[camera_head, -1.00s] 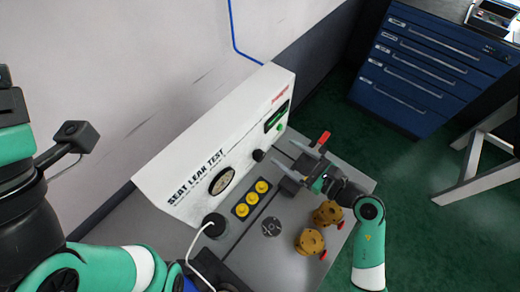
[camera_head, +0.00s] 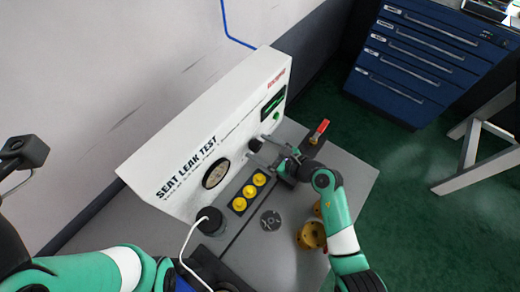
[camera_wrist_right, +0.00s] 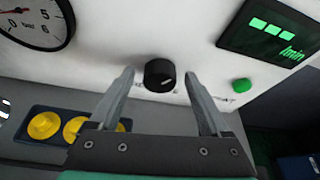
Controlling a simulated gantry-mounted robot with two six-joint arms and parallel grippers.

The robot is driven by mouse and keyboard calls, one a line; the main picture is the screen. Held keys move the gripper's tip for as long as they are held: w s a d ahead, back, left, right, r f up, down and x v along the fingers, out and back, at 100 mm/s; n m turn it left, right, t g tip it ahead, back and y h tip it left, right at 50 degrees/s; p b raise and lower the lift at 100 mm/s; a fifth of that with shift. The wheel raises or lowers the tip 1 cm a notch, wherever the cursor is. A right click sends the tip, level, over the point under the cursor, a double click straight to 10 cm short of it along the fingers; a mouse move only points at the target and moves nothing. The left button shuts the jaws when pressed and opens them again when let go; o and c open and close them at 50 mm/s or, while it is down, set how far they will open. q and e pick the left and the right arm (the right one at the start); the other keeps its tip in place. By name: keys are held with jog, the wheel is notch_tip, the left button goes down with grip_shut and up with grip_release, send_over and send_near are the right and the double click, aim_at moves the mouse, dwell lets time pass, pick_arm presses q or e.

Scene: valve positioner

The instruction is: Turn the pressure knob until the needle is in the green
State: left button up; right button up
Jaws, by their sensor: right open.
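The black pressure knob (camera_wrist_right: 160,75) sits on the white panel in the right wrist view, with a white mark low on its face. In the head view the knob (camera_head: 254,145) is partly hidden by the fingers. My right gripper (camera_wrist_right: 160,78) is open, one finger to each side of the knob. A gap shows between knob and fingers. The same gripper (camera_head: 264,152) shows in the head view close to the panel. The round gauge (camera_wrist_right: 36,18) is cut off in the wrist view; part of a red needle shows. In the head view the gauge (camera_head: 215,173) is too small to read.
A green button (camera_wrist_right: 242,85) and a lit green display (camera_wrist_right: 270,28) are right of the knob. Yellow buttons (camera_head: 249,191) sit in a dark block below the gauge. A brass valve part (camera_head: 312,235) and a red-handled piece (camera_head: 319,131) stand on the grey bench (camera_head: 345,170).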

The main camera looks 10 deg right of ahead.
jog(key=shift+w+a, duration=0.1)
grip_shut()
dwell(0.4)
